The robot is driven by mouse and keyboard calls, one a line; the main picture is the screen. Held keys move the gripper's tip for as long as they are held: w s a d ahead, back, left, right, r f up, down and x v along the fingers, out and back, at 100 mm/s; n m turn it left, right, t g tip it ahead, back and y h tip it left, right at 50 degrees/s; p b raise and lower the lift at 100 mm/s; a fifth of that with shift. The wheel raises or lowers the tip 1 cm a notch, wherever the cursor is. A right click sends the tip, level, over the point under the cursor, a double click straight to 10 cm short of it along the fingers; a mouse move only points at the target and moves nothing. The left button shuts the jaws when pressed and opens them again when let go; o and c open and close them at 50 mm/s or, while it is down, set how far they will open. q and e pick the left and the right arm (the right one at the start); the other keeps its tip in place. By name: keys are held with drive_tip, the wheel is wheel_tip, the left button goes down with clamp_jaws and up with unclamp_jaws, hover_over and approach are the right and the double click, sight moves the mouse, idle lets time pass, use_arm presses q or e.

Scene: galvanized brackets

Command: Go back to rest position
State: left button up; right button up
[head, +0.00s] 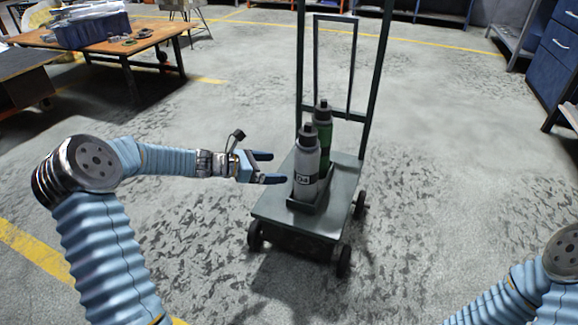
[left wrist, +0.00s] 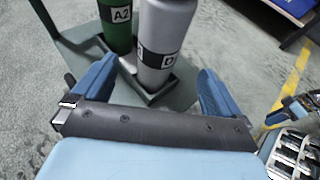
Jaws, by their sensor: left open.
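My left gripper (head: 277,167) is in the head view, left of the bottles on the cart, with its fingers pointing at them. It is open and empty. In the left wrist view its two blue fingers (left wrist: 156,88) stand wide apart, with the grey-white bottle (head: 306,172) beyond them, not between them. That bottle also shows in the left wrist view (left wrist: 167,35). A green bottle (head: 323,125) stands behind it. My right arm (head: 510,297) enters at the lower right of the head view, its gripper out of frame. A blue and metal part at the left wrist view's right edge looks like my right gripper (left wrist: 290,110), cut off.
Both bottles stand upright in a dark tray (head: 309,204) on the green wheeled cart (head: 277,205), which has a tall handle frame. A wooden table (head: 150,38) with items is at the back left. A blue cabinet (head: 556,50) is at the right. Floor around the cart is clear.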

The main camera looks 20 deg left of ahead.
use_arm(q)
drive_tip(key=shift+v, duration=1.7)
drive_tip(key=s+d+f+m+g+y+p, duration=0.3)
drive_tip(key=s+d+f+m+g+p, duration=0.5)
drive_tip(key=s+d+f, duration=0.5)
drive_tip(key=s+d+f+m+y+p, duration=0.1)
drive_tip(key=s+d+f+m+p, duration=0.1)
drive_tip(key=s+m, duration=0.5)
drive_tip(key=s+d+f+m+y+p, duration=0.1)
drive_tip(key=s+d+m, duration=0.3)
drive_tip(key=s+m, duration=0.4)
drive_tip(key=shift+d+f+m+y+p, duration=0.15)
drive_tip(key=shift+f+m+y+p, duration=0.35)
drive_tip(key=shift+f+m, duration=0.35)
drive_tip(key=shift+r, duration=0.1)
